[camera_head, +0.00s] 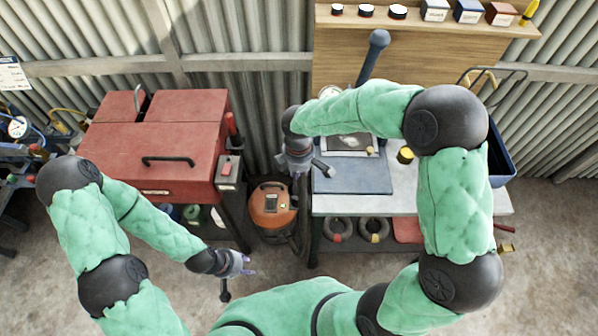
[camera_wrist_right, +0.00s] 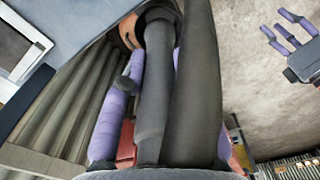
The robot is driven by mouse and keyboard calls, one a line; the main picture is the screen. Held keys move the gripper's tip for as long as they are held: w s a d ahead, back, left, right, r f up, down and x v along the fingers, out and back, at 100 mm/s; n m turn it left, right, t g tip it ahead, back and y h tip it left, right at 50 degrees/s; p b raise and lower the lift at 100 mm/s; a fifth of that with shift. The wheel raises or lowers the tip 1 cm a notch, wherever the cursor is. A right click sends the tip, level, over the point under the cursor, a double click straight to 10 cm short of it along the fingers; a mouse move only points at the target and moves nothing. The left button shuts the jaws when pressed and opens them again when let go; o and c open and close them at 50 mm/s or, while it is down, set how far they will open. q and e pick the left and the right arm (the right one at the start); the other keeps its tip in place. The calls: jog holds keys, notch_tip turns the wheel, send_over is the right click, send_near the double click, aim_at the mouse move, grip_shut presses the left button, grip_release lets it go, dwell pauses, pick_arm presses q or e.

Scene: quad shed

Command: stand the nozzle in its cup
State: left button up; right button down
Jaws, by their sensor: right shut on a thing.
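My right gripper (camera_head: 295,160) is at the left edge of the workbench, above the orange shop vacuum (camera_head: 272,207). In the right wrist view, its purple fingers (camera_wrist_right: 160,125) are shut around a dark grey tube (camera_wrist_right: 153,85), which looks like the nozzle. A second, thicker dark tube (camera_wrist_right: 197,85), apparently the hose, runs close beside it. In the head view, the ribbed hose (camera_head: 302,215) hangs below the gripper beside the vacuum. I cannot make out the cup in either view. My left gripper (camera_head: 249,264) is open and empty over the floor; it also shows in the right wrist view (camera_wrist_right: 288,34).
The workbench (camera_head: 400,200) holds a blue-grey mat (camera_head: 350,178) and a press with a long lever (camera_head: 375,55). A red cabinet (camera_head: 150,150) stands left of the vacuum. Two rings (camera_head: 373,230) lie on the lower shelf. The concrete floor in front is clear.

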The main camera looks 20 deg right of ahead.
jog(key=shift+w+f, duration=0.15)
jog(key=shift+f, duration=0.05)
jog(key=shift+f+b, duration=0.75)
notch_tip(320, 180, down, 4)
jog(key=b, duration=0.3)
dwell(1.0)
jog(key=shift+f, duration=0.55)
dwell(0.4)
jog(key=c, duration=1.3)
grip_release()
jog(key=shift+o, duration=0.4)
